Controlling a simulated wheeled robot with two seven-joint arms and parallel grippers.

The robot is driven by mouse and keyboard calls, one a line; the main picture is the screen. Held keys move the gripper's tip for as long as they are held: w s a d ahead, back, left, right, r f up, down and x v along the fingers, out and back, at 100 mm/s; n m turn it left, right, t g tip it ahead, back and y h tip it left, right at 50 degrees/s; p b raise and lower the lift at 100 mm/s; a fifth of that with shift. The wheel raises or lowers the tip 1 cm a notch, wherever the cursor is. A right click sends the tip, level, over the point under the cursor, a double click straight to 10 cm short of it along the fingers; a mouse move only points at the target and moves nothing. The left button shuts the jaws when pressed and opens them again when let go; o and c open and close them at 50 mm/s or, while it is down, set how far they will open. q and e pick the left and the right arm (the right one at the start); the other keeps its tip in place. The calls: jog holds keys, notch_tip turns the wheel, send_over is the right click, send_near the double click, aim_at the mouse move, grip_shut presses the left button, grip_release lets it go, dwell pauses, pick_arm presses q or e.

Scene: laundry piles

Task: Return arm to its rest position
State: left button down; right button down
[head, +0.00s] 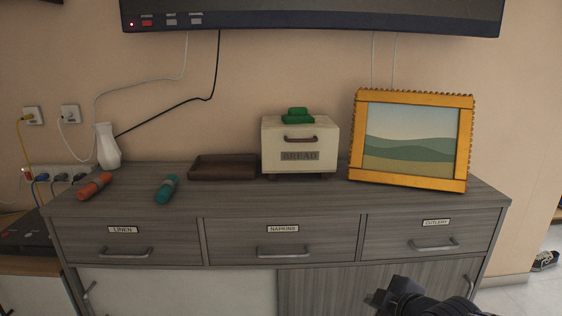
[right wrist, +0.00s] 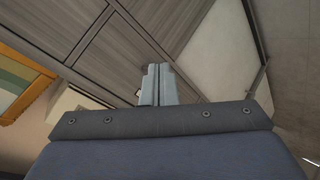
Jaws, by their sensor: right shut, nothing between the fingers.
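My right gripper (head: 384,298) is low at the bottom right of the head view, in front of the grey sideboard (head: 330,200) and below its top. In the right wrist view its two fingers (right wrist: 157,84) are together, with nothing between them. The sideboard's drawer fronts lie beyond the fingers in that view. My left gripper is in neither view.
The sideboard top holds a white vase (head: 108,147), an orange roll (head: 94,187), a teal roll (head: 167,189), a brown tray (head: 192,171), a bread box (head: 287,155) and a framed picture (head: 440,183). The drawers are closed. A television (head: 330,14) hangs above.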

jog(key=s+d+f+m+g, duration=0.1)
jog(key=s+m+g, duration=0.1)
jog(key=s+m, duration=0.75)
jog(key=s+f+m+g, duration=0.2)
jog(key=s+m, duration=0.3)
jog(key=s, duration=0.9)
notch_tip(320, 180, up, 31)
jog(key=p, duration=3)
jog(key=shift+g+y+p, duration=0.3)
jog(key=shift+y+p, duration=0.1)
jog(key=shift+d, duration=0.1)
